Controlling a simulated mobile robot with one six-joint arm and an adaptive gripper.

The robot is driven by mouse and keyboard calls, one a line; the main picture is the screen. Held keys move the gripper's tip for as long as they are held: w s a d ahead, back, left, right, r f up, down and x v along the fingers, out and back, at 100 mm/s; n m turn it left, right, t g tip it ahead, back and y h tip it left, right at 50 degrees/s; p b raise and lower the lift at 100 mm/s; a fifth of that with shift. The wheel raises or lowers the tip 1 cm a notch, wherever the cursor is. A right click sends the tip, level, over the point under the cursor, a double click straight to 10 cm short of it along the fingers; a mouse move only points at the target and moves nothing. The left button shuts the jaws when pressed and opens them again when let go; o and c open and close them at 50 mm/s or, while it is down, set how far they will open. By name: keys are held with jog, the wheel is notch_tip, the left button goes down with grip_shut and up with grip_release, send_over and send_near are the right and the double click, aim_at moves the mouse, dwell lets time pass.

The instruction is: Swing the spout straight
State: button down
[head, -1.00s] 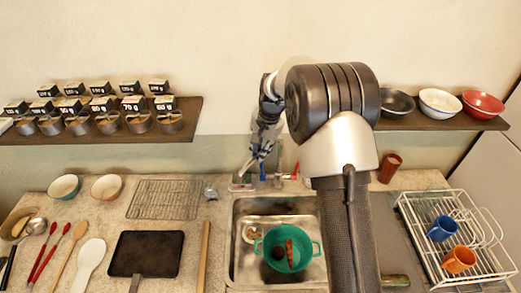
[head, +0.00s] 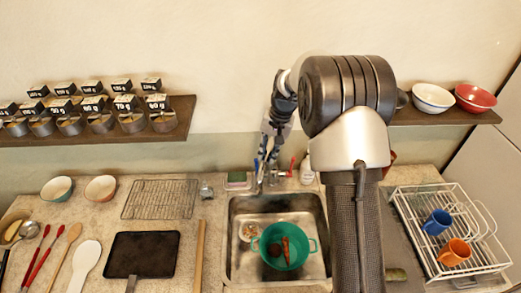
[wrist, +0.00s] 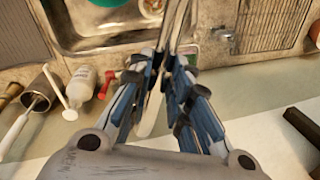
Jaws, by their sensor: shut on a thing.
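The tap stands at the back edge of the sink (head: 235,240). Its pale metal spout (wrist: 177,22) runs out toward the basin in the wrist view, between my fingers. My gripper (head: 264,172) is at the spout behind the sink's rear rim. It also shows in the wrist view (wrist: 165,62), its blue and black fingers closed on the spout. The fingers hide the tap's base and part of the spout. A red tap handle (head: 291,165) is to the right in the head view.
A green colander (head: 269,246) with brown items sits in the sink. A sponge (head: 237,180) lies left of the tap. A white bottle (head: 307,172) stands to the right. A dish rack (head: 405,215) with two mugs is farther right. A shelf (head: 180,130) holds tins on the left.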

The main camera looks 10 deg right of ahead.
jog(key=shift+s+d+n+g, duration=0.1)
jog(key=shift+s+d+n, duration=0.1)
jog(key=shift+d+n, duration=0.4)
jog(key=shift+s+d+n+g, duration=0.1)
jog(key=shift+s+d+n, duration=0.1)
jog(key=shift+d+n, duration=0.45)
jog(key=shift+s+d+n+g, duration=0.1)
jog(key=shift+s+d+n, duration=0.1)
jog(key=shift+d+n, duration=0.4)
jog(key=shift+d, duration=0.2)
jog(key=c, duration=1.5)
grip_release()
jog(key=r, duration=0.4)
jog(key=d+r, duration=0.1)
jog(key=r, duration=0.3)
jog(key=d+r, duration=0.1)
jog(key=r, duration=0.3)
jog(key=shift+s+d, duration=0.1)
jog(key=shift+s, duration=0.15)
jog(key=shift+f, duration=0.1)
